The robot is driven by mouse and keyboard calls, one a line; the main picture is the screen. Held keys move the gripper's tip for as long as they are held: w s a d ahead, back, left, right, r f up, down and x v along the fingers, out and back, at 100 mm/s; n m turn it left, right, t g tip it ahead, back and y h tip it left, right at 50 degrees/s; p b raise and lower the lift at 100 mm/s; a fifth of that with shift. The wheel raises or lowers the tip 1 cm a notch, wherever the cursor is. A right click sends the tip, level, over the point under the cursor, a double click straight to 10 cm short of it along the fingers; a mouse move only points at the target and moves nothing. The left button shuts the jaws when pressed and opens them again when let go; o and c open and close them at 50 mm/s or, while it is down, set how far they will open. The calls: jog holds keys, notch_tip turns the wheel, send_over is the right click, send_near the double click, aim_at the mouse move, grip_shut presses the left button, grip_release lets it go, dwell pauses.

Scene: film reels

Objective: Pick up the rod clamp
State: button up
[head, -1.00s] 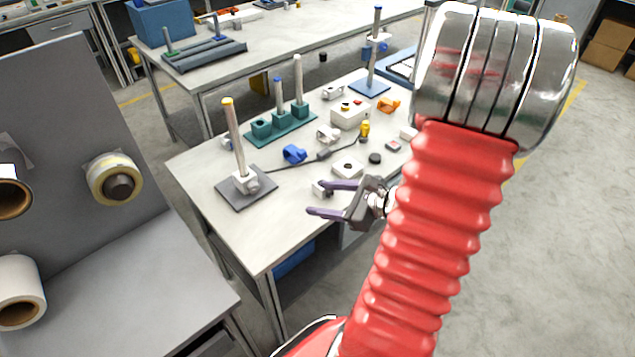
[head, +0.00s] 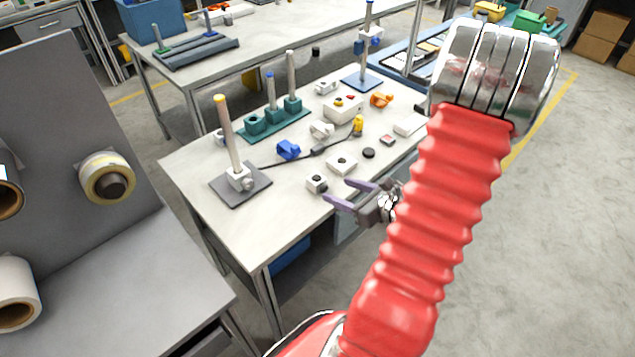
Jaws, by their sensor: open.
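Several clamp-like pieces lie on the grey workbench (head: 265,225): a blue one (head: 288,149), an orange one (head: 381,99), a white one (head: 321,130) and another white one (head: 326,87). I cannot tell which is the rod clamp. A white clamp (head: 240,179) also sits low around the upright rod with the yellow top (head: 228,135). My gripper (head: 336,190) is open and empty, its purple fingers pointing left over the bench's right front edge. It is just right of a small white block with a dark hole (head: 317,184) and apart from the clamps.
A teal base (head: 272,126) with two rods and a blue base (head: 362,81) with a rod stand at the back. A white box with buttons (head: 343,109), a dark cable (head: 280,163) and a black knob (head: 368,153) lie between. The bench's front left is clear.

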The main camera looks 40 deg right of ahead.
aim_at(322, 182)
jog(key=shift+x, duration=3.1)
jog(key=shift+w, duration=0.1)
jog(key=shift+x, duration=2.5)
jog(key=shift+r, duration=0.1)
jog(key=shift+c, duration=0.2)
jog(key=c, duration=1.2)
